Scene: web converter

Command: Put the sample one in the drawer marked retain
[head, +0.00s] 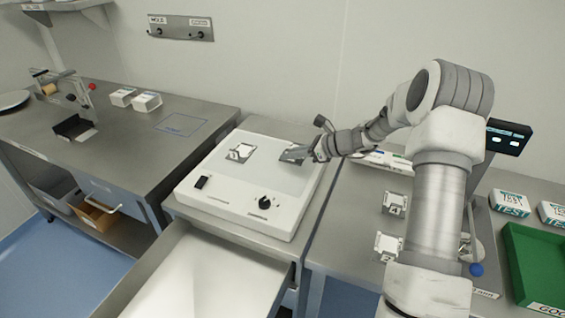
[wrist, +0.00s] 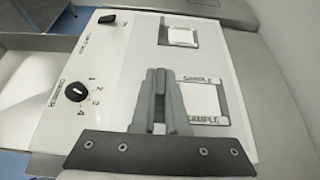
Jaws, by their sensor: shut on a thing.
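My gripper (head: 305,155) is over the back right of a white control panel box (head: 235,222). In the wrist view my gripper (wrist: 157,75) is shut on the left edge of a flat square piece labelled SAMPLE (wrist: 222,104), with a grey border and pale centre. Whether the piece touches the box top is unclear. A similar square piece (head: 241,152) lies on the box to the left; it also shows in the wrist view (wrist: 180,37). An open, pale, empty-looking drawer (head: 205,275) extends in front below the box. No retain mark is readable.
The box has a dark switch (head: 201,182) and a round numbered knob (head: 265,202). Left is a steel bench (head: 110,150) with small white boxes (head: 147,102). Right are more square pieces (head: 395,204), TEST boxes (head: 511,203) and a green tray (head: 535,262).

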